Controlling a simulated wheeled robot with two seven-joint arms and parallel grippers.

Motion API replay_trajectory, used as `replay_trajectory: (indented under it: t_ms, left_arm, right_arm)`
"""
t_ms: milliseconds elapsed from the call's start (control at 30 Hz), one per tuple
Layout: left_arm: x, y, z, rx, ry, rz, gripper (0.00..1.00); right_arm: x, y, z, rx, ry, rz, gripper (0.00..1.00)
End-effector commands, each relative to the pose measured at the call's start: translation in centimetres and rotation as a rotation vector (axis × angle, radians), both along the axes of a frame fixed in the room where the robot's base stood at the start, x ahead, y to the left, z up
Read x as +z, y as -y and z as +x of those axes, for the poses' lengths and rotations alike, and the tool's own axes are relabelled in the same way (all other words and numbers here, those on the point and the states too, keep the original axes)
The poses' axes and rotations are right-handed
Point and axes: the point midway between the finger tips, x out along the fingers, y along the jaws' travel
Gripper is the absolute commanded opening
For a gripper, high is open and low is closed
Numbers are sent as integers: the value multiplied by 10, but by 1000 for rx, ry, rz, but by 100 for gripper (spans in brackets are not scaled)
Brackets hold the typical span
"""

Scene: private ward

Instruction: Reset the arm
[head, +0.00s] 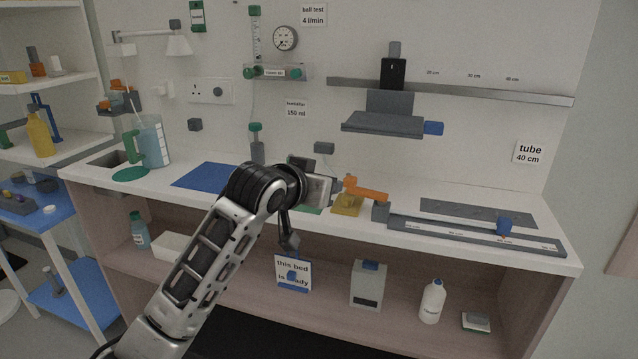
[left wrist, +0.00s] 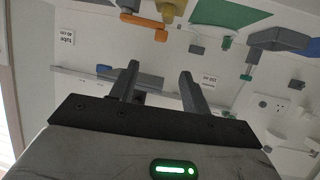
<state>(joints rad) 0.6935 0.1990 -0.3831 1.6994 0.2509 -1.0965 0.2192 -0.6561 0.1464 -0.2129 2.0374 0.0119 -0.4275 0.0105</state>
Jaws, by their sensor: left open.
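My left arm (head: 195,265) rises from the lower left in the head view, with its bent joint in front of the counter's middle. Its wrist end is in front of the counter, and the fingers cannot be made out clearly there. In the left wrist view my left gripper (left wrist: 159,68) shows two dark fingers standing apart with nothing between them. That view shows the counter and wall upside down. My right gripper is in neither view.
The white counter (head: 95,183) holds a blue mat (head: 203,175), a jug (head: 153,142), an orange-handled piece (head: 366,190) and a measuring rail (head: 470,232). A grey wall shelf (head: 383,122) juts out above. A bottle (head: 432,302) and a sign (head: 293,272) stand below.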

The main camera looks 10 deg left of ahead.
Motion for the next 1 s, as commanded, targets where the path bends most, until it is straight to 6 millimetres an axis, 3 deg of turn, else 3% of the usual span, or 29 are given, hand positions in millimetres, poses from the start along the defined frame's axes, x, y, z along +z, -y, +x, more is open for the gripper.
replay_trajectory:
  t_ms: [167, 267, 367, 433, 567, 700, 833, 1000]
  left_arm:
    - [-1, 0, 0, 0, 0, 0, 47]
    - [-14, 0, -4, -2, -10, -3, 47]
    - [-54, 1, -18, -9, -38, -9, 47]
    - [-94, 1, -37, -12, -63, -16, 47]
    - [-173, -2, -90, -13, -109, -25, 47]
    - [-242, -9, -162, -4, -157, -24, 47]
    - [-286, -18, -233, 8, -199, -8, 47]
    - [-312, -27, -302, 17, -234, 16, 47]
  right_arm:
    - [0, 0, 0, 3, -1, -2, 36]
    - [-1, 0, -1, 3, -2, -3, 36]
    - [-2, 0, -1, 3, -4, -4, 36]
    - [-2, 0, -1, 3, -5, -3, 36]
    - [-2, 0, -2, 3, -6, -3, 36]
    - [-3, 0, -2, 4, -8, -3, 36]
    - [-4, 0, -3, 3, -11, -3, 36]
    - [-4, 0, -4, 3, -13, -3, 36]
